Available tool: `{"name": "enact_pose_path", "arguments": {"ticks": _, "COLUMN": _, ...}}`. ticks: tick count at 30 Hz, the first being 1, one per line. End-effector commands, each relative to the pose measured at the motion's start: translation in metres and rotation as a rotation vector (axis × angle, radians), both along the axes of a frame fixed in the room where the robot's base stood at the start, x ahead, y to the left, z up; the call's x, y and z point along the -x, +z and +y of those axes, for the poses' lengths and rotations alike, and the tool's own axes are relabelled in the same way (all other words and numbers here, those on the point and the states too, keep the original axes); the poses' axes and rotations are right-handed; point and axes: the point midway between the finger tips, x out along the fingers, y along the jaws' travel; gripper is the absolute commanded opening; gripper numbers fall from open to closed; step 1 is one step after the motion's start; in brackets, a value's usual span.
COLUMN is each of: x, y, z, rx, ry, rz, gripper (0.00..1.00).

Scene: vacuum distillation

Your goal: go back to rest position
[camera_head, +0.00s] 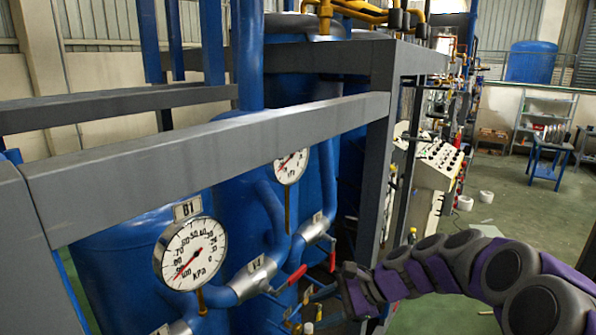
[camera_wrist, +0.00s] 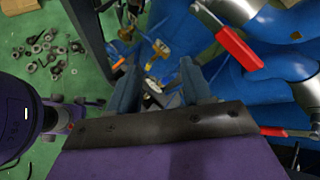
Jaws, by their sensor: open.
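My gripper (camera_wrist: 160,82) shows in the wrist view with its two fingers apart and nothing seen between them. In the head view my purple and grey arm reaches in from the lower right, and its end (camera_head: 356,291) is beside the grey frame post. A valve with a red lever (camera_wrist: 240,45) is to the right of my gripper in the wrist view, apart from the fingers. In the head view, red valve levers (camera_head: 291,278) sit on blue pipes left of my arm's end. The fingertips are hard to make out in the head view.
A grey steel frame (camera_head: 215,135) crosses in front of blue tanks (camera_head: 110,250). A round gauge (camera_head: 190,253) labelled B1 and a second gauge (camera_head: 291,165) are on the pipes. A control panel (camera_head: 437,165) stands behind. Green floor (camera_head: 510,205) is open at the right.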

Motion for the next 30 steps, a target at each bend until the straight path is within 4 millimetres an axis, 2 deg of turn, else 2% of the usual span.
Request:
{"name": "enact_pose_path", "arguments": {"ticks": 1, "x": 0.021, "y": -0.008, "z": 0.007, "rx": 0.039, "ry": 0.068, "rz": -0.033, "gripper": 0.49}}
{"name": "enact_pose_path", "arguments": {"ticks": 6, "x": 0.089, "y": -0.032, "z": 0.016, "rx": 0.189, "ry": 0.303, "rz": -0.135, "gripper": 0.49}}
{"name": "enact_pose_path", "arguments": {"ticks": 14, "x": 0.188, "y": -0.080, "z": 0.010, "rx": 0.426, "ry": 0.640, "rz": -0.256, "gripper": 0.49}}
{"name": "enact_pose_path", "arguments": {"ticks": 19, "x": 0.247, "y": -0.117, "z": -0.012, "rx": 0.573, "ry": 0.844, "rz": -0.297, "gripper": 0.49}}
{"name": "enact_pose_path", "arguments": {"ticks": 24, "x": 0.297, "y": -0.149, "z": -0.048, "rx": 0.696, "ry": 1.020, "rz": -0.310, "gripper": 0.49}}
{"name": "enact_pose_path", "arguments": {"ticks": 30, "x": 0.333, "y": -0.170, "z": -0.079, "rx": 0.769, "ry": 1.142, "rz": -0.305, "gripper": 0.49}}
